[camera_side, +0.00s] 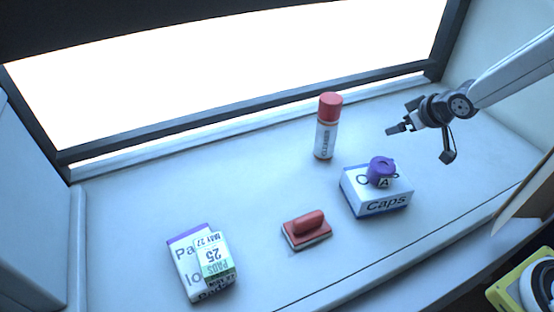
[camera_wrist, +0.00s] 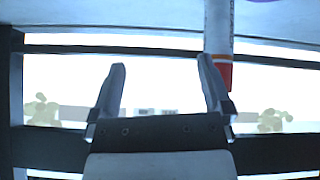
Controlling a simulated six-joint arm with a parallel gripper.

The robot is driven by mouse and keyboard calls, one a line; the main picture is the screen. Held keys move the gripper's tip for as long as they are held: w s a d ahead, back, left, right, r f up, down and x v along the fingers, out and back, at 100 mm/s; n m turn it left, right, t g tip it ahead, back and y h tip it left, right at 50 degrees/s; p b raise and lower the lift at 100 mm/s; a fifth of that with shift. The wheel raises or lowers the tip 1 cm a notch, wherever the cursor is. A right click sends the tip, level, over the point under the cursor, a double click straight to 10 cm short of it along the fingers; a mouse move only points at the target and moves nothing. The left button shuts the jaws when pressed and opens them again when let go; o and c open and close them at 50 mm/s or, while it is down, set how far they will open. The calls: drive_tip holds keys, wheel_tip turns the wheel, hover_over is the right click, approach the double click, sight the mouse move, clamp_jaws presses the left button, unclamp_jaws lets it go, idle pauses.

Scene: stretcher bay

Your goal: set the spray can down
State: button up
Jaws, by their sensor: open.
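The spray can (camera_side: 326,138), white with a red cap, stands upright on the pale counter (camera_side: 130,215) near the window sill. My gripper (camera_side: 400,118) is open and empty, in the air to the right of the can and apart from it. In the wrist view the can (camera_wrist: 218,25) shows upside down at the top right, its red end beside the right finger. The open jaws (camera_wrist: 161,66) have nothing between them there.
A white Caps box (camera_side: 377,197) with a purple roll (camera_side: 381,170) on top stands right of the can. A red-handled block (camera_side: 307,230) lies in front, and stacked pad boxes (camera_side: 187,268) stand at front left. The counter's left middle is clear. The window frame (camera_side: 250,115) runs behind.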

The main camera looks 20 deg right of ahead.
drive_tip(key=s+a+m+g, duration=0.1)
drive_tip(key=s+g, duration=0.1)
drive_tip(key=s, duration=0.5)
drive_tip(key=s+a+f+m+g, duration=0.1)
drive_tip(key=s+a+g, duration=0.1)
drive_tip(key=s, duration=0.6)
drive_tip(key=shift+a+g, duration=0.25)
drive_tip(key=shift+g, duration=0.45)
